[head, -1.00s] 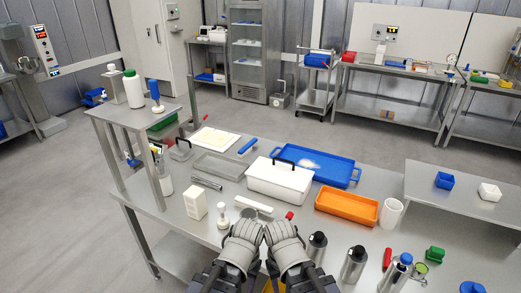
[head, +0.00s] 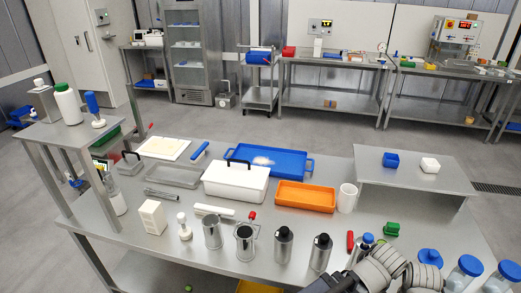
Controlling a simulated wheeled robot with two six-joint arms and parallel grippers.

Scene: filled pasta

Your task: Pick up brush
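No object is clearly recognisable as the brush. A blue-handled tool (head: 200,150) lies at the back of the steel table, left of the white box. Another blue-handled tool with a white round foot (head: 94,108) stands upright on the small raised shelf. I cannot tell whether either is the brush. My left gripper (head: 376,268) and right gripper (head: 422,277) are close together at the lower right, over the table's front area and far from both tools. Their fingertips do not show clearly, so I cannot see whether they are open.
A white lidded box (head: 236,185), a blue tray (head: 290,162) and an orange tray (head: 305,196) fill the table's middle. Steel canisters (head: 283,245) line the front. Blue-lidded jars (head: 468,266) stand beside my grippers. A raised steel shelf (head: 425,182) covers the right.

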